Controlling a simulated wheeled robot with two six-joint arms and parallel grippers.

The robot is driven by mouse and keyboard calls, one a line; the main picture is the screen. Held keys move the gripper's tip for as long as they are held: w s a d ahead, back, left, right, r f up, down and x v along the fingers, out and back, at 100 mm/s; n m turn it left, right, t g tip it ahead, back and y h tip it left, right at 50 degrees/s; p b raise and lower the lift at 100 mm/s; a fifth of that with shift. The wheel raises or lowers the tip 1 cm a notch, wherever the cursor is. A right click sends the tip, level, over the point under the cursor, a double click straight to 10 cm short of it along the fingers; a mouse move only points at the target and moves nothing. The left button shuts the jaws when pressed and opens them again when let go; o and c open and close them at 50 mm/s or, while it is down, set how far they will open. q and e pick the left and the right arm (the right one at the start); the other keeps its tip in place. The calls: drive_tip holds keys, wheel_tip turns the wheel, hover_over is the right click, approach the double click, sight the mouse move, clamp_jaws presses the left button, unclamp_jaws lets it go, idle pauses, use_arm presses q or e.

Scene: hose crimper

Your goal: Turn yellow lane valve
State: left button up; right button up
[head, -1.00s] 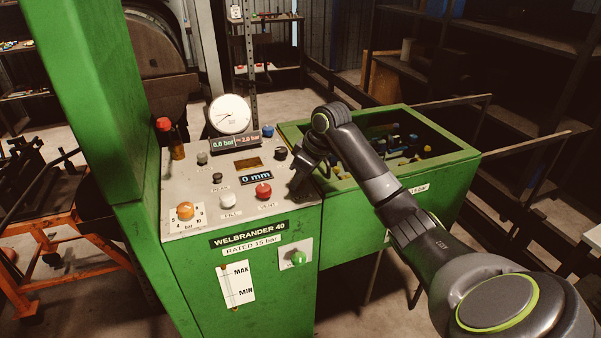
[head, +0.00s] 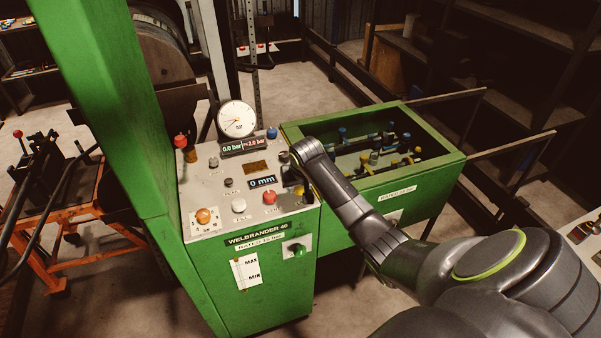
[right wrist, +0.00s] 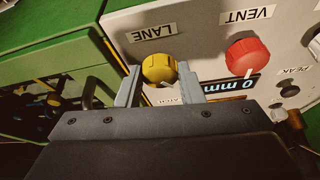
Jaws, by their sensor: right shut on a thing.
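The yellow lane valve (right wrist: 159,69) is a ribbed round knob below the LANE label in the right wrist view. A small yellow bit of it shows at the right edge of the panel (head: 222,196) in the head view. My right gripper (right wrist: 158,78) has one finger on each side of the knob and is shut on it. In the head view my right arm (head: 345,195) reaches in from the right and hides most of the valve. My left gripper is not in view.
The red VENT knob (right wrist: 247,58) is close beside the lane valve. A white knob (head: 238,205), an orange knob (head: 204,215) and a round gauge (head: 237,119) share the panel. A green bin (head: 440,168) with valve fittings stands right of it. A green column (head: 105,100) rises at left.

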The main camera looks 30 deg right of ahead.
drive_tip(key=m+p, duration=0.1)
drive_tip(key=m+h+p, duration=0.1)
drive_tip(key=m+p, duration=0.1)
drive_tip(key=shift+w+a+r+m, duration=0.15)
drive_tip(key=shift+r+m, duration=0.1)
drive_tip(key=shift+m, duration=0.05)
use_arm(q)
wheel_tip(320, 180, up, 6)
drive_tip(key=p, duration=0.2)
use_arm(e)
drive_tip(key=shift+w+f+m+g+h, duration=0.1)
drive_tip(key=shift+m+g+h, duration=0.3)
drive_tip(key=shift+m, duration=0.5)
drive_tip(key=shift+f+m+g+h, duration=0.1)
drive_tip(key=shift+m+g+h, duration=0.25)
drive_tip(key=shift+m, duration=0.55)
drive_tip(key=o, duration=1)
drive_tip(key=shift+c, duration=0.2)
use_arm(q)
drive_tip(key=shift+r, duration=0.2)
use_arm(e)
drive_tip(key=v, duration=1.7)
drive_tip(key=shift+r, duration=0.3)
drive_tip(key=shift+w, duration=0.1)
